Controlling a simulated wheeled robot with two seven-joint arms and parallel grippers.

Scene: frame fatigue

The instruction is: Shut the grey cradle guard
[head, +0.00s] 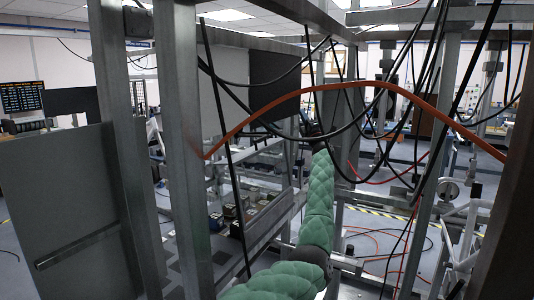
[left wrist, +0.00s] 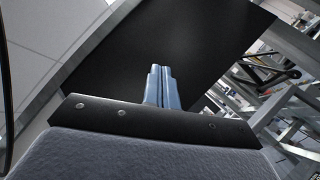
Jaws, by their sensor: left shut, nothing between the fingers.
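A dark panel (head: 275,75) hangs further back, and a dark panel fills much of the left wrist view (left wrist: 165,45) beyond the fingers. My left gripper (head: 311,124) is at the far end of my green-sleeved arm, near the lower right of that dark panel. Its blue-grey fingers (left wrist: 160,70) are together and empty. Contact with the panel cannot be told. My right gripper is out of view.
Metal posts (head: 178,130) stand close in front. An orange cable (head: 330,87) and several black cables hang across the view near my arm. A shelf frame with small boxes (head: 238,205) is behind the posts.

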